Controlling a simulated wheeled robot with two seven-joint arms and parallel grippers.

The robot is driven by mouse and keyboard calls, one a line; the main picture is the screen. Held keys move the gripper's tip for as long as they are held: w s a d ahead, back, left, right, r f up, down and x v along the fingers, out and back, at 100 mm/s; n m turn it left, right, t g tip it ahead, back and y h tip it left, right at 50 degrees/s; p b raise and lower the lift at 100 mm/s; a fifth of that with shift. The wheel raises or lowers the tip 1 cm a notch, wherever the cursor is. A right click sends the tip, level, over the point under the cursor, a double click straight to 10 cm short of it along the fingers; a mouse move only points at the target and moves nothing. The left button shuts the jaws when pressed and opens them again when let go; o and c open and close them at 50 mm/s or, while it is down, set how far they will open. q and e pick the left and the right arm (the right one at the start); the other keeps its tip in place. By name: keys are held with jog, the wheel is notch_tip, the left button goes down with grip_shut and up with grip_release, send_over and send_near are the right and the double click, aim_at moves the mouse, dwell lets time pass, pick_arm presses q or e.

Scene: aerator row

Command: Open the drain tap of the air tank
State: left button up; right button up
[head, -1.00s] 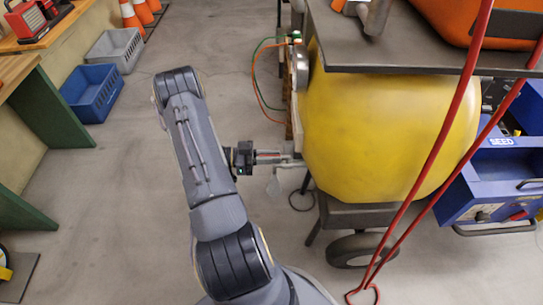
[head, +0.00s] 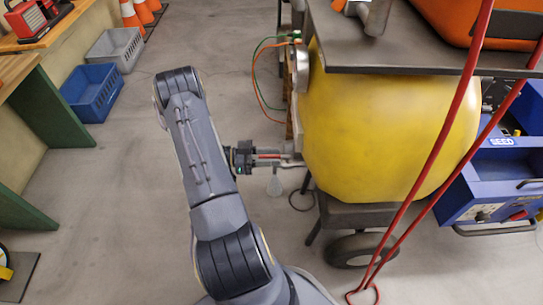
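The yellow air tank (head: 385,135) stands right of centre under a dark grey plate. My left gripper (head: 288,158) comes in from the left and points right, with its fingertips at the tank's lower left side. The drain tap cannot be made out; the fingers and the tank's edge cover that spot. A small pale tag-like piece (head: 276,186) hangs just below the fingers. Whether the fingers are open or shut on something is too small to tell. My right gripper is not in view.
A red hose (head: 440,135) hangs in front of the tank. Green and orange lines (head: 256,75) loop at its upper left. A black wheel (head: 358,249) is below, a blue cart (head: 497,180) at right. Blue (head: 90,92) and grey (head: 116,48) crates stand left; the floor between is clear.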

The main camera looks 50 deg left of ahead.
pick_arm(q)
jog(key=p+v, duration=0.1)
jog(key=v, duration=0.6)
jog(key=shift+s+p, duration=0.2)
jog(key=shift+p, duration=0.2)
jog(key=shift+a, duration=0.2)
